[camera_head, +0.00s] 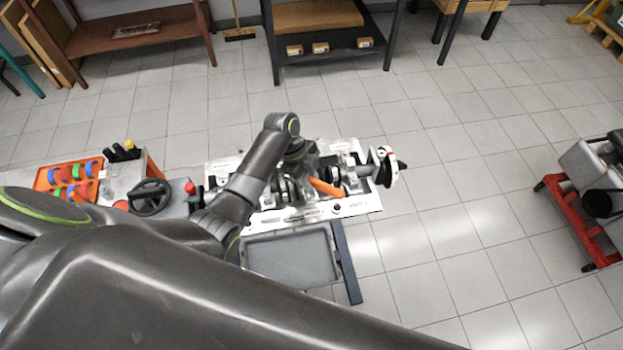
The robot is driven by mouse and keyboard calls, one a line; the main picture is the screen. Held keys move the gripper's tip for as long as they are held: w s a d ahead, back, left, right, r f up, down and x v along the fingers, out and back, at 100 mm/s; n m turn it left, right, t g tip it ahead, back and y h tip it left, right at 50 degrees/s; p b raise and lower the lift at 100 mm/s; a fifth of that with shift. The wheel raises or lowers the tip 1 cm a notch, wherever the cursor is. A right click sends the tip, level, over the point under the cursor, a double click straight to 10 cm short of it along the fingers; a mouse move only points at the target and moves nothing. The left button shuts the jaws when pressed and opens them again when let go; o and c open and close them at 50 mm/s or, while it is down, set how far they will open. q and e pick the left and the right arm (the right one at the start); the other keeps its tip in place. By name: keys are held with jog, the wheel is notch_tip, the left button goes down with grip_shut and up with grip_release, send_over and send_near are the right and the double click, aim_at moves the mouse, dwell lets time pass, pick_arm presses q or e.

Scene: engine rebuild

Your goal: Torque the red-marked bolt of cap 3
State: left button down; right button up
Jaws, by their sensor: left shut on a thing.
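The engine block (355,207) is a pale metal block with a dark crankshaft lying along it. A round flange (388,167) sticks out at its right end. My left gripper (307,172) is over the middle of the block, pointing down, and is shut on an orange-handled tool (327,188). The tool's handle slants down to the right across the block. I cannot make out the caps one by one, the red-marked bolt or the tool's working end. My right gripper is not in view.
A grey tray (291,258) lies in front of the block, beside a dark bar (346,262). An orange rack (72,179) with coloured rings stands at the left. A red-framed stand (575,222) is at the far right. Shelves stand at the back. The floor right of the block is clear.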

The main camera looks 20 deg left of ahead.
pick_arm(q)
jog(key=shift+s+a+m, duration=0.1)
jog(key=shift+s+m, duration=0.3)
jog(key=shift+s, duration=0.25)
dwell(1.6)
jog(key=shift+w+d+n, duration=0.2)
jog(key=shift+w+n, duration=0.9)
jog(key=shift+w, duration=0.5)
dwell(2.2)
jog(key=shift+r, duration=0.5)
dwell(1.4)
